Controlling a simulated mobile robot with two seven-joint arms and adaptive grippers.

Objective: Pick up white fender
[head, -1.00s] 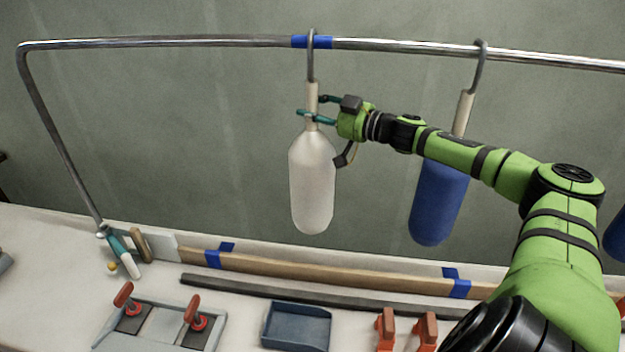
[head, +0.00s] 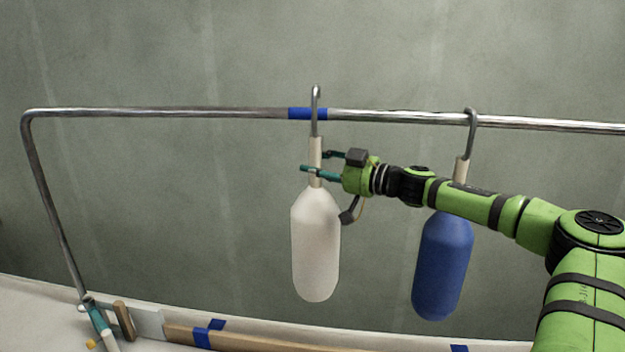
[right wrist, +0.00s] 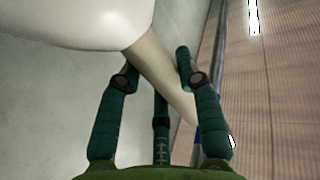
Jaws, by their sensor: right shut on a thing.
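The white fender (head: 315,245) hangs upright in the middle of the head view, with a pale neck and a metal hook on top. My right gripper (head: 316,171) is shut on its neck, coming from the right. The hook (head: 315,98) stands clearly above the rail (head: 400,118), in front of the blue tape mark (head: 307,113); I cannot tell whether it is fully clear of the rail. In the right wrist view the fender's white body (right wrist: 75,18) fills the top left, and its neck runs between the fingers (right wrist: 158,65). My left gripper is not in view.
A blue fender (head: 442,265) hangs by its hook on the rail to the right, behind my right arm. A wooden strip (head: 265,341) with blue tape lies on the bench below. A grey wall stands behind. The space left of the white fender is clear.

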